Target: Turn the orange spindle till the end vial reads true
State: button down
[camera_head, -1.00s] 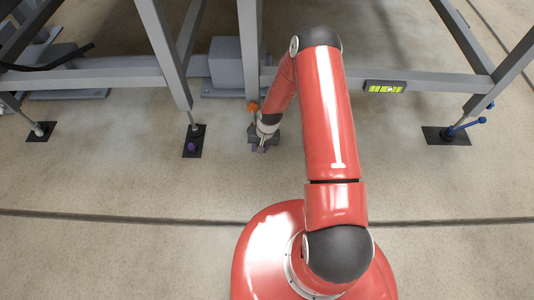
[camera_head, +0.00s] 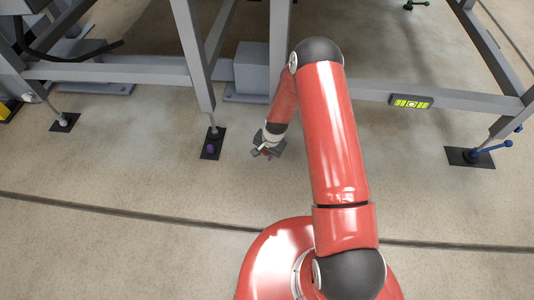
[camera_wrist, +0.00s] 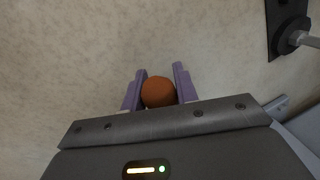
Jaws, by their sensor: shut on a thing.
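The orange spindle's round knob (camera_wrist: 158,92) shows in the wrist view, between the two purple fingers of my gripper (camera_wrist: 160,73). The fingers are shut on it. In the head view my gripper (camera_head: 267,151) is low over the floor, right of the purple-knobbed foot, and the orange knob cannot be made out there. The rest of the spindle is hidden. The end vial (camera_head: 411,102) is a yellow-green level on the grey rail at right. A pale bubble shows near its middle, too small to read exactly.
A foot with a purple knob (camera_head: 210,149) stands on a black pad left of my gripper. A blue-handled foot (camera_head: 490,148) is at right. Grey frame legs (camera_head: 194,60) and a grey box (camera_head: 252,68) stand behind. The floor in front is open.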

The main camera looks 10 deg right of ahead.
jog(key=c, duration=1.1)
grip_release()
jog(key=shift+s+d+r+p, duration=0.15)
jog(key=shift+d+r+p, duration=0.1)
jog(key=shift+r, duration=1.05)
jog(key=shift+s+d+r+p, duration=0.15)
jog(key=shift+r+p, duration=0.1)
jog(key=shift+r, duration=1)
jog(key=shift+s+d+r+p, duration=0.1)
jog(key=shift+d+r+p, duration=0.15)
jog(key=shift+r, duration=1.05)
